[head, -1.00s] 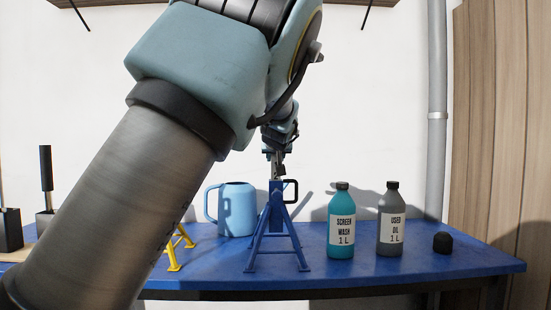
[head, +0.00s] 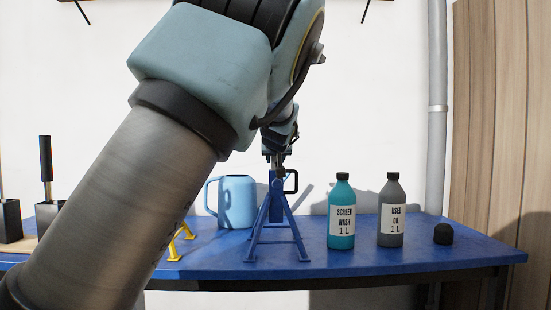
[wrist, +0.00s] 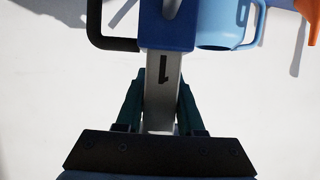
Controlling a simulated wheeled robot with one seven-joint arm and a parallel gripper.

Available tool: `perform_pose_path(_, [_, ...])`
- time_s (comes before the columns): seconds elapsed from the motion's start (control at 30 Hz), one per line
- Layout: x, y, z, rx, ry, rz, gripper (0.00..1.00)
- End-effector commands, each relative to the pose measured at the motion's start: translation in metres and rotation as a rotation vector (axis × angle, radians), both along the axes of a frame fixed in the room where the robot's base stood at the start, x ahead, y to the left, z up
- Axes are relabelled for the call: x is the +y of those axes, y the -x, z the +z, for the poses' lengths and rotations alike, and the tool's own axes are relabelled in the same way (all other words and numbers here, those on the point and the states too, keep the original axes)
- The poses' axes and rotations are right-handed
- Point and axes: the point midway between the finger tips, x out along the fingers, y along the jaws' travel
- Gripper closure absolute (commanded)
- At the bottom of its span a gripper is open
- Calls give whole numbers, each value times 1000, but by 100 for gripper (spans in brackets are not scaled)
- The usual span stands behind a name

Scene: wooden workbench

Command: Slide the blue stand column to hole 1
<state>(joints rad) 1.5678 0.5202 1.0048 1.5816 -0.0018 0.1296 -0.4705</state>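The blue stand (head: 277,225) stands upright on the blue bench with its legs spread. Its grey column (head: 282,160) rises from the blue sleeve, and a short length shows. In the wrist view the column (wrist: 162,90) bears a black "1" just outside the blue sleeve (wrist: 167,22). My gripper (head: 279,154) is above the stand at the column's top. In the wrist view my gripper (wrist: 163,92) has a finger on each side of the column, and the tips appear to touch it. A black handle (head: 292,182) sticks out at the sleeve's right; it also shows in the wrist view (wrist: 98,28). Any holes are hidden.
A light blue jug (head: 237,203) stands behind and left of the stand. A yellow stand (head: 182,243) is partly hidden by my arm. The screen wash bottle (head: 341,213), used oil bottle (head: 391,213) and a black cap-like object (head: 443,234) stand to the right.

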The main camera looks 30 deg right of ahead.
Motion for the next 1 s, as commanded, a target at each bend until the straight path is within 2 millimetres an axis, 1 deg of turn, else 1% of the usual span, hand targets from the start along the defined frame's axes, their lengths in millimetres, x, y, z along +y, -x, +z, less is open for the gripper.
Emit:
perform_pose_path(0.03, [0,0,-3,3,-4,1,57])
perform_pose_path(0.23, [0,0,-1,0,-1,0,35])
perform_pose_path(0.5, [0,0,0,-2,0,-1,35])
perform_pose_path(0.63, [1,6,2,-2,1,-2,35])
perform_pose_path(1.0, [18,46,19,-1,2,-5,35])
